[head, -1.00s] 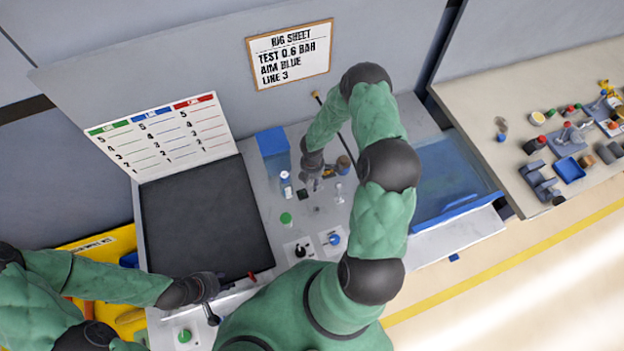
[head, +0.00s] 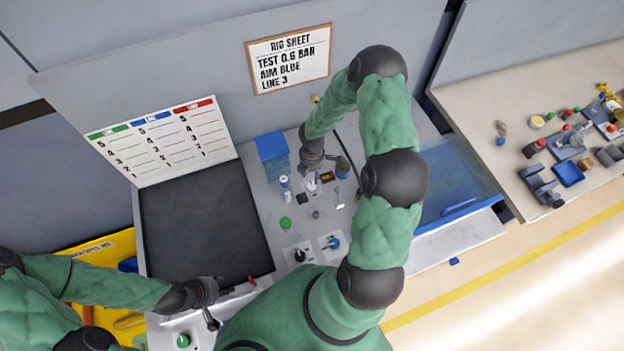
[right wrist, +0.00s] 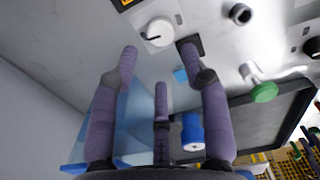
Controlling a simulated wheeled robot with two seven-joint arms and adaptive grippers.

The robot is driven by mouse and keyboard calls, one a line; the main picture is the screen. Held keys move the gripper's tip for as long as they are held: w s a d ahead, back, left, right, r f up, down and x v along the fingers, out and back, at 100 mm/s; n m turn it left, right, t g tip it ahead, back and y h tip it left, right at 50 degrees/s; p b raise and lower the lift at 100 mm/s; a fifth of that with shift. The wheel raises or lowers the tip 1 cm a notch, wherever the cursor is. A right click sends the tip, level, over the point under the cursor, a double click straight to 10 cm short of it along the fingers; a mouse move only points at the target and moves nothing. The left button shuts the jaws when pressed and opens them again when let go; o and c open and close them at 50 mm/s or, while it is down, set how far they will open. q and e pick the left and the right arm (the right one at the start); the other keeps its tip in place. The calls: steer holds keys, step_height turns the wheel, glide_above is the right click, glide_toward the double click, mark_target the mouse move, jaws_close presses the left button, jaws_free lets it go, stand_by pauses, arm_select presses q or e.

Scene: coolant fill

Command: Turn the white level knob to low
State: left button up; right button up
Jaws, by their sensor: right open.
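The white level knob (right wrist: 158,32) has a dark pointer line and sits on the pale panel in the right wrist view. The line points to the left in that view. My right gripper (right wrist: 160,55) is open, with two purple fingertips on either side below the knob and a third finger lower; no contact shows. In the head view my right gripper (head: 313,180) is over the back middle of the panel and partly hides the knob. My left gripper (head: 212,308) is at the front edge of the dark mat; its fingers are too small to judge.
A blue container (head: 273,146) and a blue-capped bottle (head: 285,184) stand left of my right gripper. A green knob (head: 285,223), a blue knob (head: 332,242) and a black switch (head: 300,255) are nearer. A clear blue tank (head: 455,180) is right.

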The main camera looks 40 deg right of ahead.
steer(key=shift+r, duration=1.95)
